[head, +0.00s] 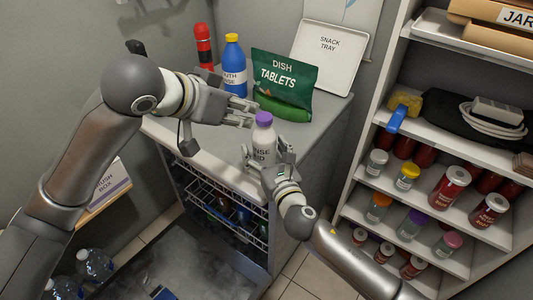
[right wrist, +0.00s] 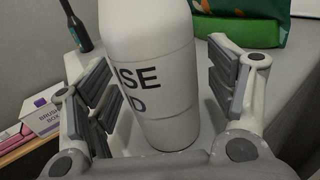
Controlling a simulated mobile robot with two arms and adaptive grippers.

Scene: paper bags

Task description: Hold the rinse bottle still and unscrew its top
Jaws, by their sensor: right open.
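The rinse bottle (head: 264,149) is white with a purple top (head: 264,118) and stands upright near the front edge of the grey counter. My right gripper (head: 266,158) is open, with one finger on each side of the bottle's lower body. In the right wrist view the bottle (right wrist: 155,80) stands between the spread fingers, with a gap visible on the right side; its top is out of that view. My left gripper (head: 250,113) is open, its fingertips pointing right, just left of the purple top. I see nothing between its fingers.
Behind stand a blue mouthwash-like bottle (head: 234,68), a green dish tablets bag (head: 281,85), a red-and-black bottle (head: 204,46) and a snack tray (head: 329,55). A shelf unit (head: 385,98) with jars is at right. An open rack (head: 213,190) lies below the counter.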

